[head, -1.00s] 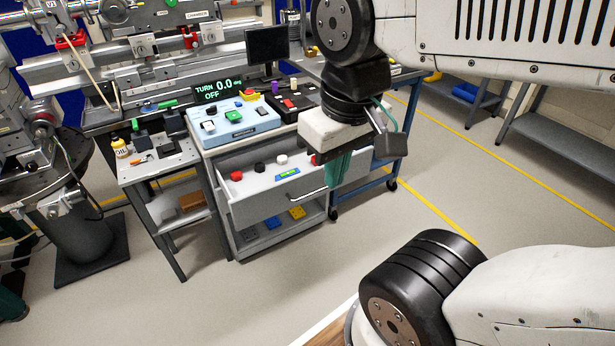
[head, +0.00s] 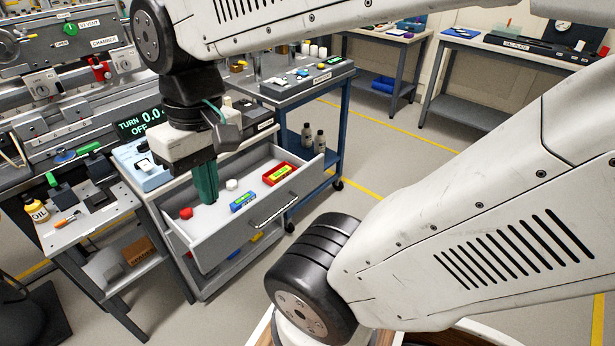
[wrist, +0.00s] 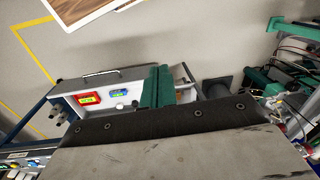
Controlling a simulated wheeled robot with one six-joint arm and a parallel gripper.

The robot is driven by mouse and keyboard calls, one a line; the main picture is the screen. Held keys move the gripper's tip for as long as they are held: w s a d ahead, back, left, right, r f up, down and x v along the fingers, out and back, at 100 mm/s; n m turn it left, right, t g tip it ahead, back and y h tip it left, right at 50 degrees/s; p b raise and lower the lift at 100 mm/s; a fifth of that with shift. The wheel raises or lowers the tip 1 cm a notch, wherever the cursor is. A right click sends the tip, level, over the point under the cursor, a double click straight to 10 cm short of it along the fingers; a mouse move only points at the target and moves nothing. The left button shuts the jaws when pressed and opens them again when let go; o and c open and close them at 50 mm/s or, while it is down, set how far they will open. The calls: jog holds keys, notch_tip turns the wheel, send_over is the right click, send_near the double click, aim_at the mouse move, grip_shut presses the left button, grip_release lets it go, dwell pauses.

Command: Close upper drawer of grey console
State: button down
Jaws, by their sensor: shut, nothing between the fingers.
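The grey console's upper drawer (head: 208,249) stands pulled out, its grey front with a bar handle (head: 274,209) facing me. It holds a red box (head: 279,173), a blue box (head: 243,201), a white round piece (head: 231,184) and a red piece (head: 186,213). My gripper (head: 206,186) is shut and empty, its green fingers pointing down over the left part of the drawer in the head view. Whether the fingers touch anything is unclear.
A small side table (head: 75,229) with a yellow oil bottle (head: 36,209) stands left of the console. A blue-framed cart (head: 333,131) stands to its right. Beyond it are workbenches (head: 391,36). Open floor lies right of the cart.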

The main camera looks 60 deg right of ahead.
aim_at(311, 174)
jog(key=w+d+f+m+t+y, duration=0.1)
jog(key=w+d+f+m+y, duration=0.65)
jog(key=w+d+m, duration=0.3)
jog(key=w+d+f+m+t+y, duration=0.1)
jog(key=d+f+m+t, duration=0.3)
jog(key=d, duration=0.4)
jog(key=w+d+f+m+t+y, duration=0.1)
jog(key=d+f+m+t, duration=0.3)
jog(key=d, duration=0.4)
jog(key=s+d+f+m+t+h, duration=0.2)
jog(key=s+d+f+m+t, duration=0.15)
jog(key=d+f, duration=0.2)
jog(key=s+d+f+m+t+h, duration=0.25)
jog(key=d+f+m, duration=0.2)
jog(key=d, duration=0.25)
jog(key=s+d+f+m+t+h, duration=0.1)
jog(key=s+d+f+m+h, duration=0.35)
jog(key=s+f, duration=0.25)
jog(key=s+d+f+m+t+h, duration=0.1)
jog(key=s+d+f+m+h, duration=0.3)
jog(key=s+f+m+h, duration=0.25)
jog(key=shift+n+y, duration=0.25)
jog(key=shift+y, duration=0.05)
jog(key=x, duration=1.2)
jog(key=shift+w, duration=0.45)
jog(key=shift+w, duration=0.1)
